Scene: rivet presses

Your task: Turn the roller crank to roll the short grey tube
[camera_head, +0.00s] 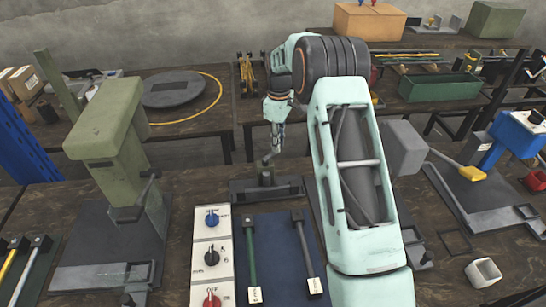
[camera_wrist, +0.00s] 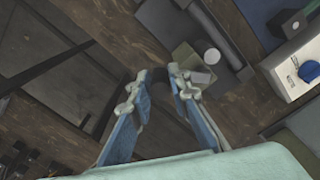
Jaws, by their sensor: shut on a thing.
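The roller stand (camera_head: 266,188) is a low dark base with a small upright post at the back edge of the near bench. Its crank (camera_head: 270,157) rises from the post toward my gripper (camera_head: 277,138). My gripper comes down from above and is shut on the crank's handle. In the wrist view my gripper's (camera_wrist: 160,82) blue-grey fingers close beside the stand's square block (camera_wrist: 190,58), which has a pale round part (camera_wrist: 212,56). The fingertips partly hide the grip. I cannot pick out the short grey tube for certain.
A green press (camera_head: 115,140) stands at the left. A white switch panel (camera_head: 212,255) and a blue mat (camera_head: 262,285) with two rods lie in front. A blue machine (camera_head: 520,135) and a pale hollow piece (camera_head: 483,272) are at the right. My arm hides the middle right.

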